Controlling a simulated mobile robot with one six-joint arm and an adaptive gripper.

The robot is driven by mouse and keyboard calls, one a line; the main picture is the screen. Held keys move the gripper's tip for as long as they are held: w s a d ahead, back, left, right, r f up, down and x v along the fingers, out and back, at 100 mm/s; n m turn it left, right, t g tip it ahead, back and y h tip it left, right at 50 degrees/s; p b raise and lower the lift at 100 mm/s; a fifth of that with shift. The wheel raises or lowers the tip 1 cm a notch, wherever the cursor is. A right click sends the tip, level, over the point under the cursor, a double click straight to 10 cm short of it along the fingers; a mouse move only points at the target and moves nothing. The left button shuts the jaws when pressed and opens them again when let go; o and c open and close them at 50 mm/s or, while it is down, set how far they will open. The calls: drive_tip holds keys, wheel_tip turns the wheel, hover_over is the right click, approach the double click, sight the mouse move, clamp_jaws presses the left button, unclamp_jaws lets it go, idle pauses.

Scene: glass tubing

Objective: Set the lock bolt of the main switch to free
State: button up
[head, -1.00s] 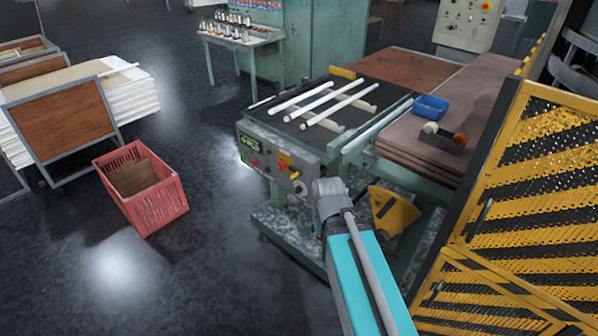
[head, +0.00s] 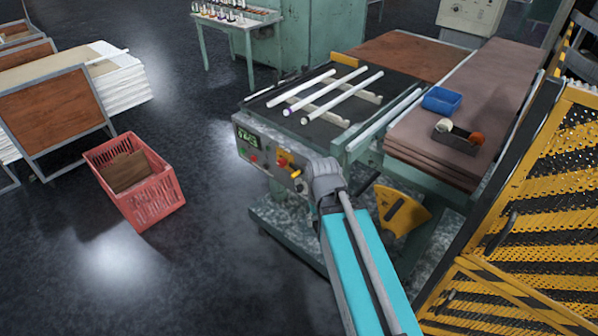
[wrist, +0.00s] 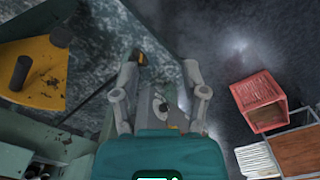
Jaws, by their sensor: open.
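The control panel (head: 262,157) is on the front of the green machine, with a green display and several buttons. A red-and-yellow rotary switch (head: 284,160) is on its right part, apparently the main switch. A small yellow piece (head: 295,174) shows just below it; I cannot tell whether it is the lock bolt or how it is set. In the head view my grey wrist is just right of the panel, and the fingertips cannot be made out.
White glass tubes (head: 310,98) lie on the machine top. A blue bin (head: 441,99) and a dark tray (head: 455,142) are on the brown bench. A yellow part (head: 400,212) is below right. A yellow-black fence (head: 530,210) stands right. A red crate (head: 150,200) is on the open floor.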

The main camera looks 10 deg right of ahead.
drive_tip(key=shift+w+a, duration=0.1)
drive_tip(key=shift+a, duration=0.3)
drive_tip(key=shift+w+f, duration=0.1)
drive_tip(key=shift+w, duration=0.05)
drive_tip(key=w+f+m+t+h+b, duration=0.4)
drive_tip(key=w+f+m+h+b, duration=0.45)
drive_tip(key=w+b, duration=0.65)
drive_tip(key=w+a+f+m+t+h+b, duration=0.1)
drive_tip(key=w+a+m+t+h+b, duration=0.3)
drive_tip(key=a+b, duration=0.7)
drive_tip(key=w+t+h+b, duration=0.2)
drive_tip(key=shift+a+t, duration=0.4)
